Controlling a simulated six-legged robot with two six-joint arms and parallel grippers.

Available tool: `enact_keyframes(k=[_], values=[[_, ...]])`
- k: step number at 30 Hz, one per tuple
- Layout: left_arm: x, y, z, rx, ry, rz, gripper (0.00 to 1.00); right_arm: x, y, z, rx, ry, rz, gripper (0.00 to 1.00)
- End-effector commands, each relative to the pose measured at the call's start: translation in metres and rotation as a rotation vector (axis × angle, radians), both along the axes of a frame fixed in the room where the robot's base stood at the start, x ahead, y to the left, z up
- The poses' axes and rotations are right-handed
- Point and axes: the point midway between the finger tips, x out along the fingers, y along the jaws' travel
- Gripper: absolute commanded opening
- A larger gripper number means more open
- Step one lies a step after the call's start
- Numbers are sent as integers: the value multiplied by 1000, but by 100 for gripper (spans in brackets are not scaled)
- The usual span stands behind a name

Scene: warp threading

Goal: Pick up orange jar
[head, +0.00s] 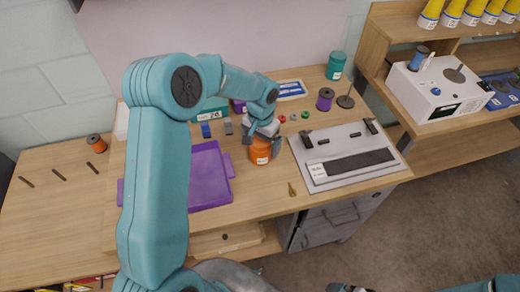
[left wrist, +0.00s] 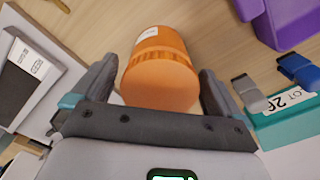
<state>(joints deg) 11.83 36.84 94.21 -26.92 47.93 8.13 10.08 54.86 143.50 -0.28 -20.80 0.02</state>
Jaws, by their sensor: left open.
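The orange jar (head: 260,152) with a white label stands on the wooden table, between the purple tray and the grey board. In the left wrist view the jar (left wrist: 160,72) fills the space between the two fingers, with a gap visible at the left and right sides. My left gripper (head: 263,134) is open and reaches down over the jar from behind; its fingers also show in the left wrist view (left wrist: 158,88). My right gripper cannot be made out; only parts of an arm show at the bottom right of the head view.
A purple tray (head: 212,188) lies left of the jar, and a grey board (head: 318,177) with a black strip lies right. A teal box (left wrist: 296,122) with grey and blue clips is close by. A purple spool (head: 325,99) and a teal jar (head: 336,66) stand farther back.

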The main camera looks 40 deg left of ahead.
Motion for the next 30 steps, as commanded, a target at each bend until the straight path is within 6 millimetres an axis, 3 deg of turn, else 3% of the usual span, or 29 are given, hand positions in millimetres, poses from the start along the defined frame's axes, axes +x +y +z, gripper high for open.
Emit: enact_keyframes(k=[1, 6, 7, 17, 18, 20, 26, 30], values=[[0, 0, 0, 0, 0, 0, 94, 0, 0, 0, 0, 0, 0, 100], [0, 0, 0, 0, 0, 0, 38, 0, 0, 0, 0, 0, 0, 100], [0, 0, 0, 0, 0, 0, 36, 0, 0, 0, 0, 0, 0, 100], [0, 0, 1, 0, 0, 0, 36, 0, 0, 0, 0, 0, 0, 100], [0, 0, 3, 0, -1, 0, 30, 0, 0, 0, 0, 0, 0, 100], [0, 0, 6, 0, -2, 0, 30, 0, 0, -1, 0, 0, 0, 100], [1, 0, 37, 1, -6, -1, 30, 0, 0, -3, 0, 0, 0, 100], [1, 0, 77, 1, -9, 0, 30, 0, 0, -6, 0, 0, 0, 100]])
